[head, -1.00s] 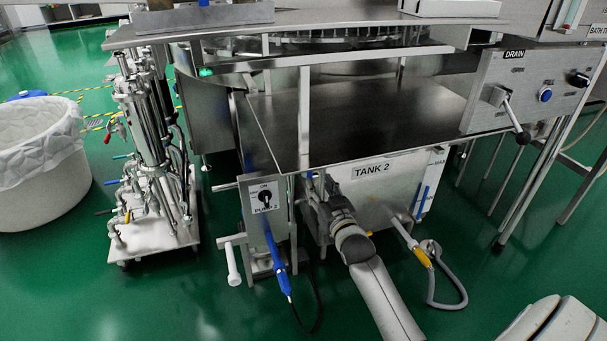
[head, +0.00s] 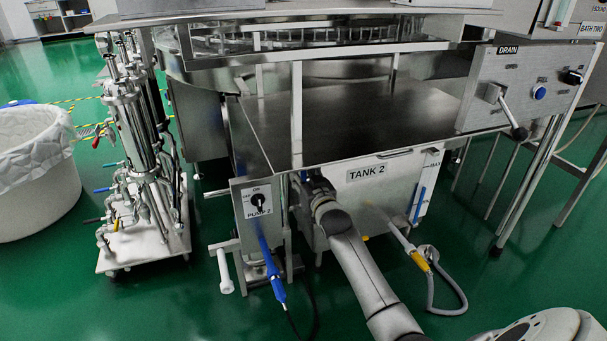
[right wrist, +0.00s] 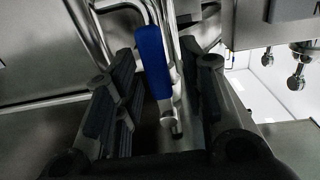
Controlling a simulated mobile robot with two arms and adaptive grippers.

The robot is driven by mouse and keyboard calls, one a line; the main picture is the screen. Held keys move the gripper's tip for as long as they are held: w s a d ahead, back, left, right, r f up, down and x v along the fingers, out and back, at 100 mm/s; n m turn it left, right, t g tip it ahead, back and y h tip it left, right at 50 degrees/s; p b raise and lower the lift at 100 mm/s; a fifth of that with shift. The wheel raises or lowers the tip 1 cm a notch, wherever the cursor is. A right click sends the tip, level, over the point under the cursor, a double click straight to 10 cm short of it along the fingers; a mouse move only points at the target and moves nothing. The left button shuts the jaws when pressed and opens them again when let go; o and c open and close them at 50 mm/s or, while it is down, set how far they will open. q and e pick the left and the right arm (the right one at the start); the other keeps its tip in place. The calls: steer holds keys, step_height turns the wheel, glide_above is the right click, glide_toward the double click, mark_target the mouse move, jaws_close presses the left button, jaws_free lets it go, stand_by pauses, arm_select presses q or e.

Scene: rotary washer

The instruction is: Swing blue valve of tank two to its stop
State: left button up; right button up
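The tank (head: 385,195) labelled TANK 2 stands under the steel table. The blue valve handle (right wrist: 152,60) shows in the right wrist view, upright on a metal stem among steel pipes. My right gripper (right wrist: 160,85) is open, with one dark finger on each side of the handle and a gap visible on both sides. In the head view my right gripper (head: 306,184) reaches under the table edge at the tank's left side, and its fingertips and the valve are hidden there. My left gripper is in neither view.
The steel table (head: 370,115) overhangs the valve area. The PUMP 2 switch box (head: 258,203) and a corded blue-handled tool (head: 275,278) are just left of my arm. A hose with a yellow grip (head: 420,262) is to the right. Green floor is open in front.

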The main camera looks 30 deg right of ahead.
jaws_close()
